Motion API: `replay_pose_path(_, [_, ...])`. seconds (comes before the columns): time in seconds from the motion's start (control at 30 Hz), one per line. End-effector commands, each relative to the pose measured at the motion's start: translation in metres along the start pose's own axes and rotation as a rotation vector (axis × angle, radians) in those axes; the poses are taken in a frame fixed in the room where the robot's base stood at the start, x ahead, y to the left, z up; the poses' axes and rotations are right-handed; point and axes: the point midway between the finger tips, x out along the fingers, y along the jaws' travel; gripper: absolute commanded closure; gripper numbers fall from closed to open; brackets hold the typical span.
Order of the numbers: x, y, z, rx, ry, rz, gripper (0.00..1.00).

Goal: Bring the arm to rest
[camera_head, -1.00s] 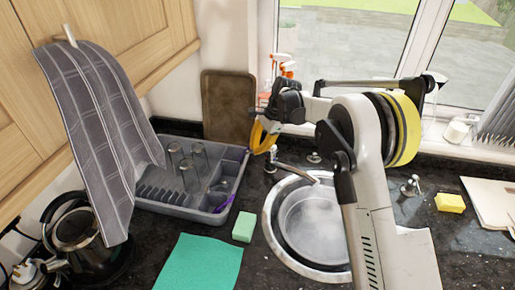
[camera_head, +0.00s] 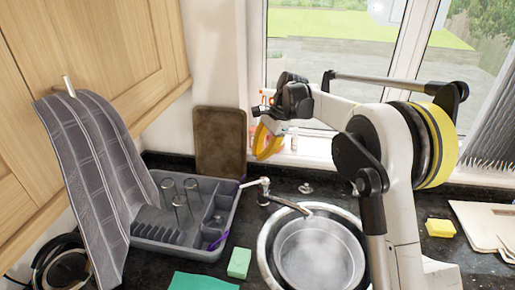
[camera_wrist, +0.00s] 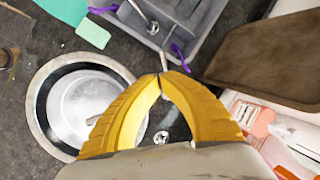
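My gripper (camera_wrist: 160,78) has yellow fingers whose tips meet in the wrist view, with nothing seen between them. In the head view my gripper (camera_head: 258,150) hangs in front of the window sill, above and behind the sink. My white arm rises at the right of that view and bends over toward the left. The round sink (camera_head: 275,272) holds a silver pan (camera_head: 318,255). The sink also shows at the left of the wrist view (camera_wrist: 38,95).
A grey drying rack (camera_head: 190,250) with several glasses stands left of the sink. A brown board (camera_head: 220,140) leans on the wall. A grey cloth (camera_head: 92,170) hangs from the cupboard. Spray bottles (camera_wrist: 262,122) stand close to my gripper. Sponges (camera_head: 239,262) and chopping boards (camera_head: 485,225) lie on the counter.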

Motion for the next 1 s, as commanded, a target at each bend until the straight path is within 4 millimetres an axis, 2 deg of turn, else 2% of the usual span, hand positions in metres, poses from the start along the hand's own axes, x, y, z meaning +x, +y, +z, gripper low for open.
replay_pose_path(0.17, [-0.008,0.008,0.000,-0.022,0.015,-0.011,1.00])
replay_pose_path(0.27, [-0.022,0.026,0.000,-0.077,0.054,-0.032,1.00])
replay_pose_path(0.37, [-0.039,0.058,0.002,-0.164,0.115,-0.059,1.00])
replay_pose_path(0.5, [-0.059,0.112,0.007,-0.302,0.217,-0.090,1.00])
replay_pose_path(0.67, [-0.066,0.182,0.013,-0.462,0.339,-0.104,1.00])
replay_pose_path(0.87, [-0.049,0.275,0.020,-0.665,0.500,-0.088,1.00])
replay_pose_path(1.0, [-0.021,0.338,0.022,-0.805,0.610,-0.055,1.00])
